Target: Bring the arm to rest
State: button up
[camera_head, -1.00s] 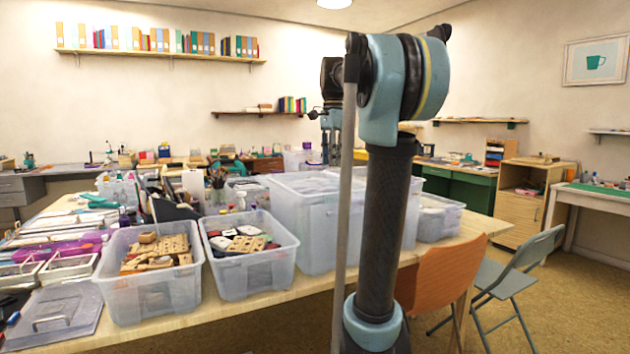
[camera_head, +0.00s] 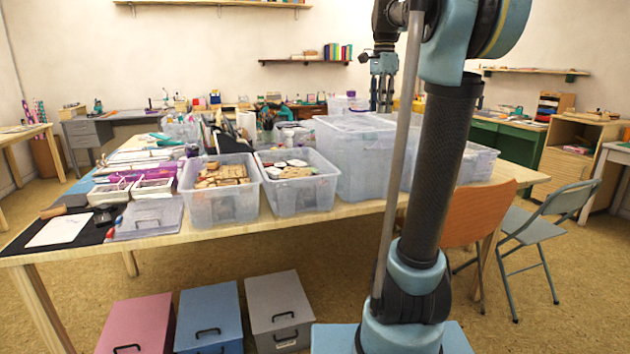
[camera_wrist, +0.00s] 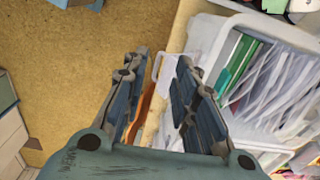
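My gripper (camera_wrist: 162,62) shows in the wrist view with its two dark fingers apart and nothing held between them. Past the fingers I see the floor, a strip of wooden table edge and a bit of orange. My arm stands folded up at the right of the head view.
The wooden table (camera_head: 150,243) holds clear bins of wooden pieces (camera_head: 222,208) and stamps (camera_head: 300,203). An orange chair (camera_head: 475,215) and a grey folding chair (camera_head: 530,250) stand right. Pink, blue and grey boxes (camera_head: 278,310) sit on the floor. In the wrist view, a file bin (camera_wrist: 205,35) lies right.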

jog(key=s+f+n, duration=0.4)
jog(key=s+f, duration=0.5)
jog(key=f, duration=0.3)
jog(key=s+a+f+n+t, duration=0.1)
jog(key=s+f+n, duration=0.4)
jog(key=s+f, duration=0.4)
jog(key=s+f+n+t, duration=0.1)
jog(key=s+f+n, duration=0.4)
jog(key=s+f, duration=0.5)
notch_tip(320, 180, down, 6)
jog(key=shift+a+f, duration=0.2)
jog(key=shift+a, duration=0.15)
jog(key=shift+s, duration=0.1)
jog(key=shift+w+f, duration=0.2)
jog(key=shift+w, duration=0.25)
